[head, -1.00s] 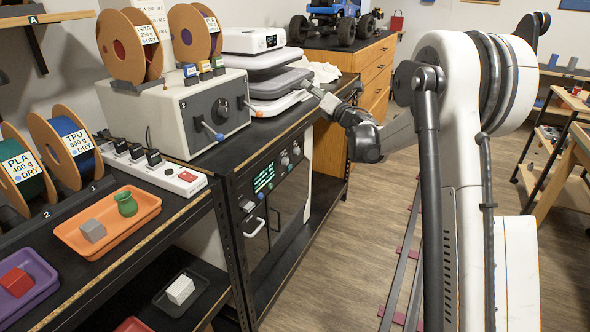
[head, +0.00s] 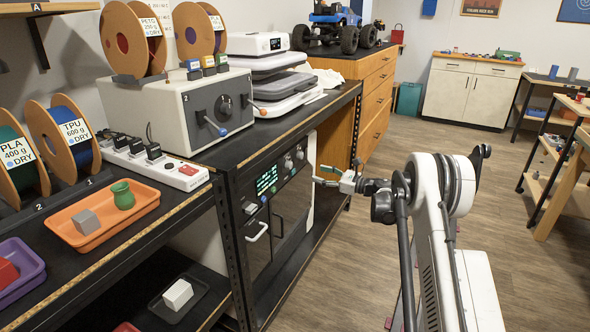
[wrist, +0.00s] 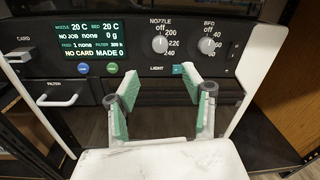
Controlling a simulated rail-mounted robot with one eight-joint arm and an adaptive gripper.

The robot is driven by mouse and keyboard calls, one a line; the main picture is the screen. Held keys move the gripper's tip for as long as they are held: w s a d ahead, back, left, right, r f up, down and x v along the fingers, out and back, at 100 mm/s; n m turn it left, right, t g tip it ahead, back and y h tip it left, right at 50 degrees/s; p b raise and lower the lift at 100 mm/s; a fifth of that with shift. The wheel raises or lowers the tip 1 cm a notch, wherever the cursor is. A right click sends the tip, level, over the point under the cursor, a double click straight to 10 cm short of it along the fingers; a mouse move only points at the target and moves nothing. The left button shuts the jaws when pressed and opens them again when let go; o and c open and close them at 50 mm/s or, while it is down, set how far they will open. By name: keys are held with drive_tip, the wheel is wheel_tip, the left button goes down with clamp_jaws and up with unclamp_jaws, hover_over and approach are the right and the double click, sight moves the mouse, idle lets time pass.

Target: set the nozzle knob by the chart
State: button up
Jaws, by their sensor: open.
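The nozzle knob (wrist: 160,45) is a round light knob on the dark printer panel, under the label NOZZLE, with marks off, 200, 220 and 240. Its exact setting is too small to read surely. It also shows small in the head view (head: 288,163). The green-lit screen (wrist: 90,40) reads nozzle 20 C, bed 20 C, no job, no card. My gripper (wrist: 158,88) is open and empty, its green-padded fingers apart below the knob in the wrist view. In the head view my gripper (head: 326,175) is in front of the printer, apart from it. I cannot make out a chart.
The bed knob (wrist: 208,45) is right of the nozzle knob. A light button (wrist: 178,69), card slot (wrist: 18,56) and filter handle (wrist: 57,99) share the panel. A black bench post (head: 239,250) stands left of the printer.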

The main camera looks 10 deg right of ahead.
sight(291, 165)
drive_tip(key=b+x, duration=0.3)
drive_tip(key=x, duration=0.9)
drive_tip(key=shift+w+a, duration=0.2)
drive_tip(key=shift+a, duration=0.05)
drive_tip(key=shift+c, duration=0.4)
clamp_jaws()
drive_tip(key=shift+m, duration=0.4)
drive_tip(key=m, duration=0.3)
drive_tip(key=shift+m, duration=2.4)
